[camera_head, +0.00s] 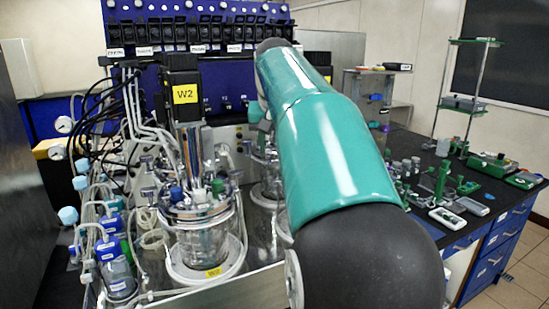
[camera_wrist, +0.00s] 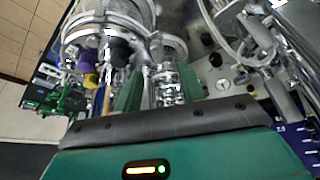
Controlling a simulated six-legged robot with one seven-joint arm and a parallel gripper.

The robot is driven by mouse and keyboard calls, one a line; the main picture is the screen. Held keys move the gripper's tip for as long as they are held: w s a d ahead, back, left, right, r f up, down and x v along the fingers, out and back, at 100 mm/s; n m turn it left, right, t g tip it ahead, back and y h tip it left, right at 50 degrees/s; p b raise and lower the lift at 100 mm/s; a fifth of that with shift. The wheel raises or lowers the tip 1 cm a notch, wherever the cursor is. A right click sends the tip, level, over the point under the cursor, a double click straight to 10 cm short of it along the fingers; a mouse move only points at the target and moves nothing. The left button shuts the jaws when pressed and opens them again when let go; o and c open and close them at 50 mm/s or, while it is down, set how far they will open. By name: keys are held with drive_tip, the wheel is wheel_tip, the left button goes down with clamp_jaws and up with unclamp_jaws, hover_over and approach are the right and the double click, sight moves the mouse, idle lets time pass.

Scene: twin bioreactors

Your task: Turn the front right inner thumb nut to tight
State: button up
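In the wrist view, the green fingers of my gripper (camera_wrist: 160,78) stand apart with a gap between them. Ribbed metal parts (camera_wrist: 167,86) show in or behind the gap; I cannot tell whether the fingers touch them. A glass vessel with a metal rim (camera_wrist: 110,26) lies up and left of the fingers. A black knob (camera_wrist: 120,51) sits at its rim, close to the left finger. I cannot tell which part is the front right inner thumb nut. In the head view, my teal arm hides the gripper and most of the rear vessel (camera_head: 266,180).
The front vessel labelled W2 (camera_head: 200,240) stands left of my arm, crowded by tubes and small bottles (camera_head: 115,265). A black motor block (camera_head: 182,90) stands above it. A dark bench (camera_head: 455,215) with green tools lies to the right. Floor shows at the lower right.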

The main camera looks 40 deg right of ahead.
sight(275, 163)
drive_tip(key=x, duration=0.5)
drive_tip(key=shift+d, duration=0.1)
clamp_jaws()
